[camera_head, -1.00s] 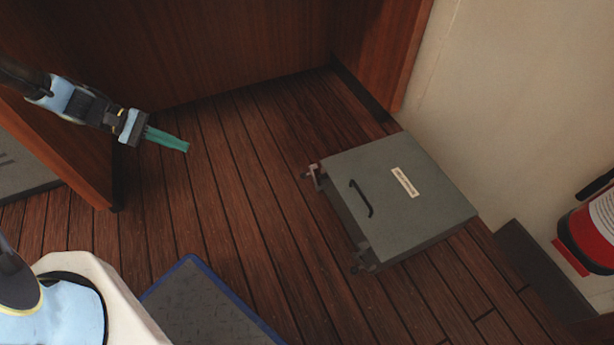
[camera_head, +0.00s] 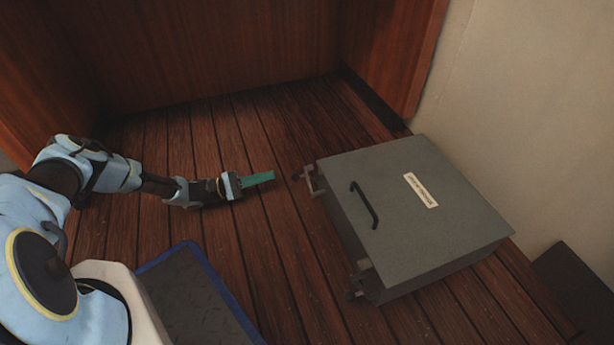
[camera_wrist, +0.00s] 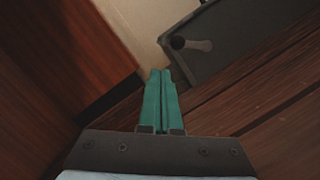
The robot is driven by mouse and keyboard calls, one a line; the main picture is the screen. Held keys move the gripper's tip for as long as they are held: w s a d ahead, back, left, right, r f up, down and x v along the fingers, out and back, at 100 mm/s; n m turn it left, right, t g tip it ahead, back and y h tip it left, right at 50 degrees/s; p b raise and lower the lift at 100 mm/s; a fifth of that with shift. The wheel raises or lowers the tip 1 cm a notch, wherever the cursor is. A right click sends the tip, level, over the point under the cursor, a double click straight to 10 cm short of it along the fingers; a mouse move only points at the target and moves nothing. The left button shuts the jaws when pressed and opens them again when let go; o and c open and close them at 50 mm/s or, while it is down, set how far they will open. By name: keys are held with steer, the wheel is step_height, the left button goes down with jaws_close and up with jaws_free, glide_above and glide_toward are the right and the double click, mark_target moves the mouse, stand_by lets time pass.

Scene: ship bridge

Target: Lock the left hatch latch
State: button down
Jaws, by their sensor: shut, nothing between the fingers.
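The grey hatch (camera_head: 400,220) is a low box on the wooden floor, with a black handle (camera_head: 365,205) and a white label on its lid. One latch (camera_head: 312,182) is at its far-left corner, and another latch (camera_head: 362,280) is at its near corner. In the wrist view a latch with a dark round knob (camera_wrist: 190,43) shows on the hatch's side, above and right of my fingers. My gripper (camera_head: 272,176) has green fingers, shut and empty. It is low over the floor, just left of the far latch and apart from it, with its fingers pointing toward it.
A blue-edged dark mat (camera_head: 195,300) lies on the floor near my base. Wooden panels (camera_head: 220,50) stand behind, and a pale wall (camera_head: 510,110) is to the right of the hatch. The floor between my gripper and the hatch is clear.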

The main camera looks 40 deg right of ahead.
steer(key=shift+s+d+f, duration=0.1)
steer(key=shift+d+f, duration=0.05)
steer(key=shift+d, duration=0.05)
steer(key=b+x, duration=0.3)
steer(key=x, duration=0.6)
steer(key=shift+s+d, duration=0.15)
steer(key=shift+d, duration=0.2)
steer(key=shift+s+r+m+p, duration=0.1)
steer(key=shift+r+m+p, duration=0.2)
steer(key=shift+r+p, duration=0.1)
